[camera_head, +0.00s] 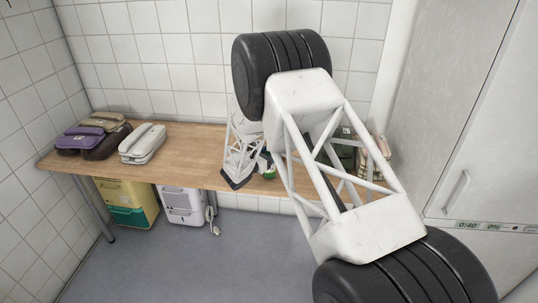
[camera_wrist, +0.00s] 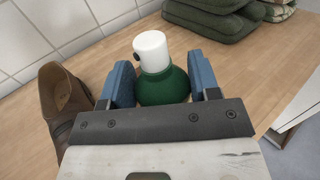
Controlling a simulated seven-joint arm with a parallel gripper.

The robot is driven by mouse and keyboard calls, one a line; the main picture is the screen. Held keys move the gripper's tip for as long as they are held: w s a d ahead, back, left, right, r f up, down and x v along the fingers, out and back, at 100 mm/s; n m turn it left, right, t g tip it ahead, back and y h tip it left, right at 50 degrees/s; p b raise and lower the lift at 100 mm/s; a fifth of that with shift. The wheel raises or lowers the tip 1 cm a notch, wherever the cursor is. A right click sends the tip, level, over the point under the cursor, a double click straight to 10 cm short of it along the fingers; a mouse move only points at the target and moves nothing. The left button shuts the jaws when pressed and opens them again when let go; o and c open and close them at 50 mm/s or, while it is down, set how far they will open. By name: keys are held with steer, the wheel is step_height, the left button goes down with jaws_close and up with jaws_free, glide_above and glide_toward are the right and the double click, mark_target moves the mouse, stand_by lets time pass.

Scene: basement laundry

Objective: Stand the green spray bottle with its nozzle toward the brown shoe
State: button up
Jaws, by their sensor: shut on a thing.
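The green spray bottle (camera_wrist: 163,88) with its white nozzle head (camera_wrist: 152,50) sits between the blue pads of my gripper (camera_wrist: 158,88) in the wrist view. My gripper is shut on its body. The bottle looks about upright; whether its base touches the bench is hidden. A dark nozzle hole shows on the head's left side, the side where the brown shoe (camera_wrist: 62,103) lies. The shoe is left of the gripper and apart from the bottle, partly cut off by my gripper's body. In the head view only a bit of green (camera_head: 270,174) shows beside my arm; I cannot make out the shoe there.
The wooden bench (camera_head: 197,150) runs along a tiled wall. Folded dark green cloths (camera_wrist: 213,20) lie beyond the bottle, beside patterned cloths (camera_wrist: 277,8). Several telephone-like objects, including a white one (camera_head: 142,144), stand at the left. A tall pale cabinet (camera_head: 470,120) is at the right.

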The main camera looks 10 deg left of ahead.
steer(key=shift+f, duration=0.1)
steer(key=o, duration=1.4)
steer(key=v, duration=1.2)
steer(key=shift+d+r, duration=0.1)
steer(key=shift+r, duration=0.1)
